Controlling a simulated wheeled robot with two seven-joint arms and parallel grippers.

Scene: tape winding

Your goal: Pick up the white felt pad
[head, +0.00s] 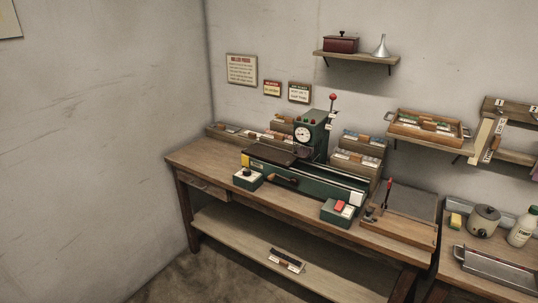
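I cannot make out a white felt pad for certain in the head view. Small pale items show on the workbench (188,154), such as a white piece beside a red one on a small green box (336,212), but they are too small to identify. Neither of my grippers is in view.
A green machine (312,182) with a round dial (302,134) fills the workbench's middle. Card racks stand behind it. At right, a second table holds a yellow block (455,221), a grey pot (484,220), a white bottle (522,229) and a metal tray (490,268).

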